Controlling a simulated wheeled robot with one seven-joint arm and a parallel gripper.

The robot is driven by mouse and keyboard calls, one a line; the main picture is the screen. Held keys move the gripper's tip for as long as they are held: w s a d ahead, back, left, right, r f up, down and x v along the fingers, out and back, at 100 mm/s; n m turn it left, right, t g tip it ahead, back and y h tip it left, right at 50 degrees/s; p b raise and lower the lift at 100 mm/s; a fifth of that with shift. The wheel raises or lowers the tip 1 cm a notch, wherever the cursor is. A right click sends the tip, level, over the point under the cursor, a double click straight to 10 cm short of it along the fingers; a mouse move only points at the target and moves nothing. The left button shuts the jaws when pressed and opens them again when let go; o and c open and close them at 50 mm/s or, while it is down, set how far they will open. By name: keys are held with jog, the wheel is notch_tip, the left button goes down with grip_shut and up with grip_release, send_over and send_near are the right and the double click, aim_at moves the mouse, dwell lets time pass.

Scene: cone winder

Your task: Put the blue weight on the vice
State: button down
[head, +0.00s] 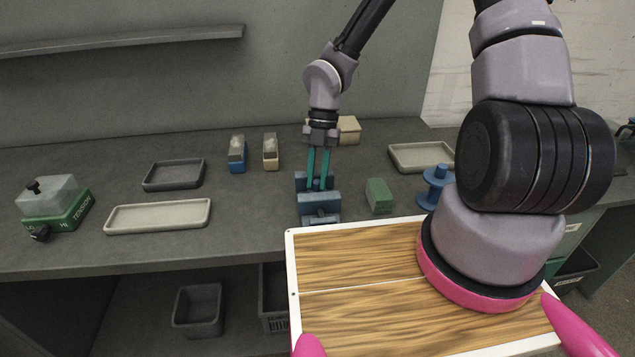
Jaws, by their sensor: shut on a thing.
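The blue vice (320,202) stands near the front edge of the grey bench, just beyond my wooden deck. My gripper (318,184) points straight down over it, its two teal fingers reaching to the vice's jaws. The fingers are a little apart and shut on a small blue piece, which I take to be the blue weight (317,184). The weight is mostly hidden by the fingers and the vice. I cannot tell whether it touches the vice.
A green block (378,196) and a blue spool (436,187) stand right of the vice. Left are a blue-based item (237,154), a beige-based item (270,152), a dark tray (174,188), a pale tray (115,219) and a green device (72,222). Another tray (396,163) lies back right.

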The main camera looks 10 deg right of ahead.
jog(key=shift+f, duration=0.7)
jog(key=shift+f, duration=0.1)
jog(key=c, duration=0.7)
grip_release()
jog(key=shift+c, duration=0.2)
